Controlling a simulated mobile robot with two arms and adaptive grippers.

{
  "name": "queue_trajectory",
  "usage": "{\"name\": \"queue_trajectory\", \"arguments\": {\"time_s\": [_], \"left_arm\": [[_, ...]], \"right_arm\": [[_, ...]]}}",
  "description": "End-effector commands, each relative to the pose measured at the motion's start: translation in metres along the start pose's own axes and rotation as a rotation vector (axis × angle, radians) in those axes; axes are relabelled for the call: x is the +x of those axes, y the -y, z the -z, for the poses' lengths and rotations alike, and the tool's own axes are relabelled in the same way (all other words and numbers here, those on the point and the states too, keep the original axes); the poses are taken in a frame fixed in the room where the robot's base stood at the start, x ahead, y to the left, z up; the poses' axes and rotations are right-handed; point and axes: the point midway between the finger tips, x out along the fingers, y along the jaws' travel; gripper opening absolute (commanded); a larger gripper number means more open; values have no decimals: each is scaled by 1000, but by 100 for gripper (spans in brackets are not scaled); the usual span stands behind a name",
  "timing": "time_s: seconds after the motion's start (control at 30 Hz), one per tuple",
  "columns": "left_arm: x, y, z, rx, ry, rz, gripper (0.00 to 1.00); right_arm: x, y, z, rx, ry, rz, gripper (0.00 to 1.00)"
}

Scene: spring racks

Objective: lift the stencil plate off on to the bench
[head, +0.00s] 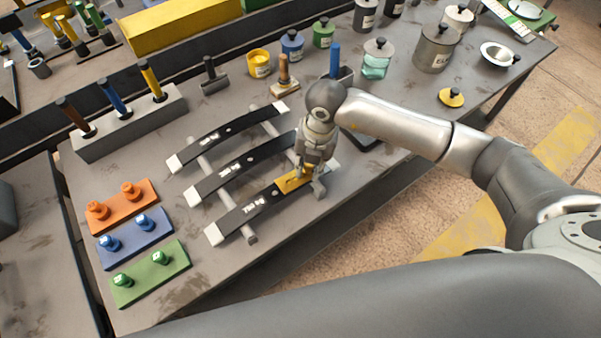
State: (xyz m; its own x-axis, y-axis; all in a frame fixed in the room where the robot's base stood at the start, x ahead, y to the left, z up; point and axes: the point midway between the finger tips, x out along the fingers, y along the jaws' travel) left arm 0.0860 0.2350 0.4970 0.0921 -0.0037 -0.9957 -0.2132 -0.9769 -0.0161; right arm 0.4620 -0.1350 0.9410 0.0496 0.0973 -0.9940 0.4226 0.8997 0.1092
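A yellow stencil plate (290,183) lies on the nearest of three dark curved springs, towards that spring's right end. The nearest spring (243,217) rests with the other two across a grey rack on the bench (205,275). My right gripper (307,172) points down at the plate's right end, close to it or touching it. The gripper's body and the small size hide its fingertips, so I cannot tell if they are closed on the plate. My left gripper is not in view.
Orange (123,207), blue (132,238) and green (150,272) boards with knobs lie at the left. A grey block (130,125) holds several handled tools behind them. Paint pots (292,45) and a steel can (436,48) stand at the back. Bare bench shows at the front.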

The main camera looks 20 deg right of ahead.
Motion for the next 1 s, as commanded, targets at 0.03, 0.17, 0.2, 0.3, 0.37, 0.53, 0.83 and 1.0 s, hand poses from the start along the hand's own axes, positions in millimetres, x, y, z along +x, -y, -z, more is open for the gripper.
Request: {"name": "queue_trajectory", "arguments": {"time_s": [0.03, 0.17, 0.2, 0.3, 0.37, 0.53, 0.83, 1.0], "left_arm": [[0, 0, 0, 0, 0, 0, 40], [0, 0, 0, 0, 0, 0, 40], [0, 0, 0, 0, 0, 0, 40], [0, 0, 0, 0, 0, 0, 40], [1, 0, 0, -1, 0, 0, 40], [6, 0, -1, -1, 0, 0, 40], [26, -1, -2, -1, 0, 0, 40], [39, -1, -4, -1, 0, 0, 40]], "right_arm": [[2, 1, 1, 0, -3, 4, 9], [2, 1, 2, 0, -4, 4, 3], [2, 1, 2, 0, -5, 4, 3], [3, 2, 2, 0, -6, 5, 3], [3, 2, 2, 0, -6, 5, 3], [-2, 1, 2, 0, -5, 3, 3], [-43, 3, 12, -3, 0, 0, 3], [-85, 17, 40, -5, 3, -2, 3]]}}
